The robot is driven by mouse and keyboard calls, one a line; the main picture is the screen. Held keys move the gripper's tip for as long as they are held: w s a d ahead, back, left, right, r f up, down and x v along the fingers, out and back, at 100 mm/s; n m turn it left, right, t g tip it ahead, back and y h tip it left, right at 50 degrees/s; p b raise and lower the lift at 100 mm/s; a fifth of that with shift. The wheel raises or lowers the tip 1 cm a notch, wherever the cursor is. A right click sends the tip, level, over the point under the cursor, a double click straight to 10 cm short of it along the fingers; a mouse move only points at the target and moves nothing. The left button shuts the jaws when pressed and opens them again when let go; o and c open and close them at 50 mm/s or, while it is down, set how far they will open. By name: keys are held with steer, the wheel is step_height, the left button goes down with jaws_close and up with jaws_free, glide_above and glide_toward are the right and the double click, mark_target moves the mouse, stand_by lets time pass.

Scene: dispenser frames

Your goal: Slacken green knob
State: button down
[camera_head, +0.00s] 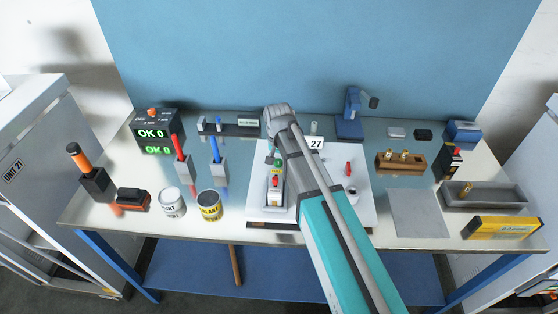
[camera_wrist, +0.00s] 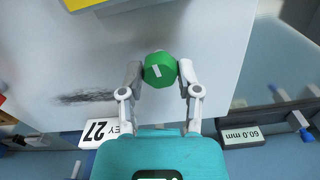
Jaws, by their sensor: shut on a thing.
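The green knob (camera_wrist: 160,69) is a green, many-sided cap with a pale mark on its top, at the top centre of the wrist view. My gripper (camera_wrist: 160,76) has one grey finger on each side of it and is shut on it. In the head view, a small green patch of the knob (camera_head: 272,161) shows beside my arm, which hides much of the area. The knob is over the white panel (camera_head: 360,211), which also shows pale grey in the wrist view (camera_wrist: 60,70).
A tag reading 27 (camera_head: 316,143) stands at the panel's back edge. A red-and-grey device (camera_head: 275,193) on the panel is in front of the knob. Paint (camera_head: 172,204) and sealant (camera_head: 209,206) cans stand left. A bare grey sheet (camera_head: 419,214) lies right.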

steer(key=shift+m, duration=0.6)
steer(key=shift+c, duration=1.5)
jaws_free()
steer(key=shift+r, duration=0.15)
